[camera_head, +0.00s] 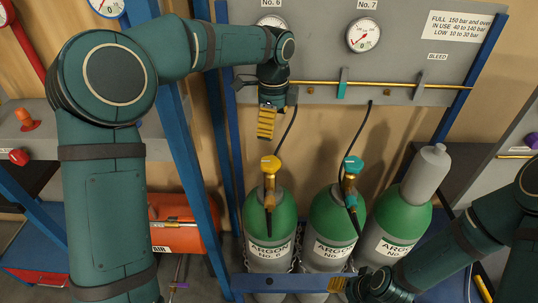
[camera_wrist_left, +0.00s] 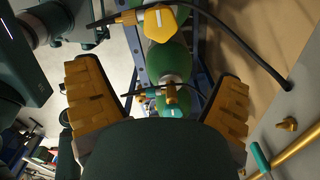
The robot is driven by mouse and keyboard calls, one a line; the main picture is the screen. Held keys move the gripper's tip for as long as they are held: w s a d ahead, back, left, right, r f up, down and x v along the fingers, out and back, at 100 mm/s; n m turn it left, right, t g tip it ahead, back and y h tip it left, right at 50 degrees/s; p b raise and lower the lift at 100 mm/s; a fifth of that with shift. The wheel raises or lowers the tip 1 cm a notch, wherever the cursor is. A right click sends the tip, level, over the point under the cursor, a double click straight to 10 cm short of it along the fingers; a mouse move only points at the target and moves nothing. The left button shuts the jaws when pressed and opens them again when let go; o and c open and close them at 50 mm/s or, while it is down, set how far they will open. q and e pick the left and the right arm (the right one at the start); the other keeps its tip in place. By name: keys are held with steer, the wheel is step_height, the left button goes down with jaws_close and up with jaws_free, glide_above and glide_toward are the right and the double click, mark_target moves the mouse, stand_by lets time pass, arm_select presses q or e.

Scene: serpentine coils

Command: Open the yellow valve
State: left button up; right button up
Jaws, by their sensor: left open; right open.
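The yellow valve (camera_head: 270,163) tops the left green gas cylinder, marked Argon No. 6 (camera_head: 270,222). In the left wrist view the yellow valve (camera_wrist_left: 160,22) shows near the top, just beyond and between the fingertips, not touching them. My left gripper (camera_head: 266,128) hangs above the yellow valve, with a gap between them. In its own wrist view the left gripper (camera_wrist_left: 160,75) has its yellow-padded fingers spread wide, with nothing held. My right gripper (camera_head: 345,286) is low in front of the middle cylinder, open, partly hidden by its own wrist.
A teal valve (camera_head: 353,164) tops the middle cylinder (camera_head: 333,222). A third cylinder with a grey cap (camera_head: 425,170) stands right. A blue rail (camera_head: 260,283) crosses the cylinders' front. Behind is a grey panel (camera_head: 420,60) with gauges and a brass pipe. Black hoses (camera_head: 371,130) hang between.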

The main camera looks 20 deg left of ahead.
mark_target(273, 162)
arm_select(q)
step_height(273, 162, down, 14)
steer(key=shift+r+b, duration=0.15)
steer(key=shift+b, duration=0.75)
steer(key=shift+d, duration=0.1)
steer(key=c, duration=1.2)
